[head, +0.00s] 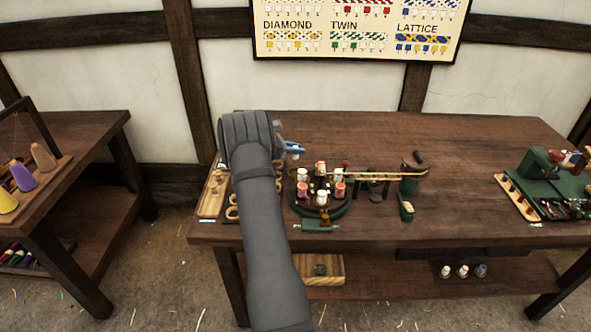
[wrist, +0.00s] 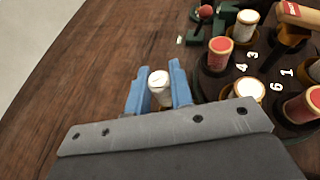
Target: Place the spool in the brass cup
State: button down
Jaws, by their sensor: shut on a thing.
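My gripper (wrist: 159,88) has blue fingers, shut on a white-topped spool (wrist: 159,80) in the wrist view. A tan part shows low between the fingers. In the head view my gripper (head: 292,147) is over the table behind a round green stand (head: 345,207), and the held spool cannot be made out there. The stand carries several red and white spools, including a red one (wrist: 219,48) and a white one (wrist: 246,91), in a ring with painted numbers. Brass-coloured rims show under some of them; I cannot tell which cup is the task's. The held spool is left of the ring, apart from it.
A long pale rod (head: 375,176) reaches right from the stand to a green post (head: 409,184). A wooden tray (head: 211,195) lies at the table's left end. Green machinery (head: 545,180) stands at the right.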

notch_tip(320, 180, down, 8)
jog(key=shift+r, duration=0.2)
jog(key=shift+f, duration=0.1)
jog(key=c, duration=1.3)
grip_release()
jog(key=shift+a+r, duration=0.25)
jog(key=v, duration=1.1)
jog(key=shift+s+a, duration=0.2)
jog(key=shift+s, duration=0.05)
